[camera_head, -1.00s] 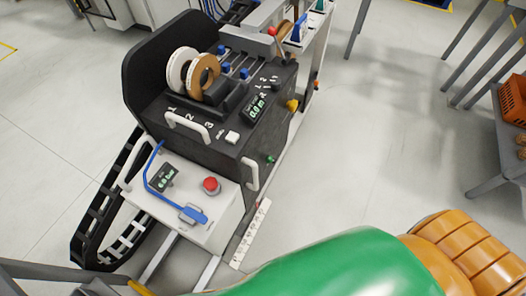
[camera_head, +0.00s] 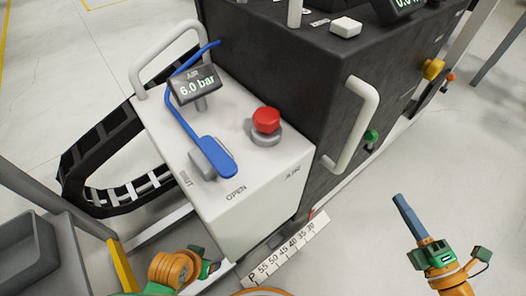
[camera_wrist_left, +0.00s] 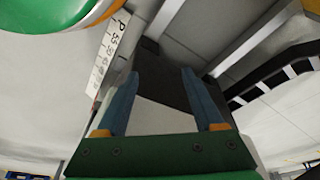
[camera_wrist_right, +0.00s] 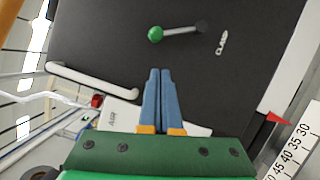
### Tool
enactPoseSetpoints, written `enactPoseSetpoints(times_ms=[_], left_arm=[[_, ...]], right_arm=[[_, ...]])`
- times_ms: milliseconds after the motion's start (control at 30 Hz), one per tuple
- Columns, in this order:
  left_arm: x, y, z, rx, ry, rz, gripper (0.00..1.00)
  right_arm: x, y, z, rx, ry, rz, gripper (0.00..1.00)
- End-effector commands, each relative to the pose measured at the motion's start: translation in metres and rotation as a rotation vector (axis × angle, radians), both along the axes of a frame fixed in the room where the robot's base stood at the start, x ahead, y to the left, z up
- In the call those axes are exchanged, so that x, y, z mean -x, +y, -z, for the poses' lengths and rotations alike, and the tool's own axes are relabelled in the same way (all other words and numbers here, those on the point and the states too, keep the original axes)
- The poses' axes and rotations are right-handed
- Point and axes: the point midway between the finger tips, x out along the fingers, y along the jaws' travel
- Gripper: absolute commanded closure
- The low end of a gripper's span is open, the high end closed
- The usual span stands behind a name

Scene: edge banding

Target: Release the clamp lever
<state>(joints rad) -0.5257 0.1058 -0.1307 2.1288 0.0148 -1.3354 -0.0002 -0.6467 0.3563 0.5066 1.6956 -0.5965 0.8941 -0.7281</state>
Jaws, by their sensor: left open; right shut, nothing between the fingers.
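A white air box (camera_head: 275,180) stands at the left, with a blue lever (camera_head: 181,108), a red button (camera_head: 266,120) and a 6.0 bar display (camera_head: 195,84). A white handle (camera_head: 358,125) sticks out beside the clamp lever. A numbered scale (camera_head: 290,250) runs below. Floor at right is clear.

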Motion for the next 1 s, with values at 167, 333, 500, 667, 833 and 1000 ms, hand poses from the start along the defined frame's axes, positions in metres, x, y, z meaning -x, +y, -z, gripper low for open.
enactPoseSetpoints(times_ms=[167,333,500,667,833,1000], left_arm=[[0.000,0.000,0.010,0.001,-0.008,-0.001,0.31],[0.000,0.000,0.006,0.001,-0.008,-0.001,0.31],[0.000,0.000,0.006,0.001,-0.009,-0.001,0.31],[0.000,0.000,0.005,0.002,-0.012,-0.001,0.31],[0.000,0.000,0.000,0.003,-0.015,-0.001,0.31],[0.001,0.000,-0.004,0.004,-0.017,-0.001,0.31]], right_arm=[[0.005,0.009,0.008,0.089,-0.060,-0.061,1.00],[0.005,0.010,0.003,0.094,-0.063,-0.065,1.00],[0.004,0.010,0.003,0.092,-0.062,-0.063,1.00],[-0.014,0.019,0.001,0.090,-0.064,-0.065,1.00],[-0.048,0.035,-0.003,0.090,-0.065,-0.064,1.00],[-0.081,0.051,-0.007,0.090,-0.065,-0.064,1.00]])
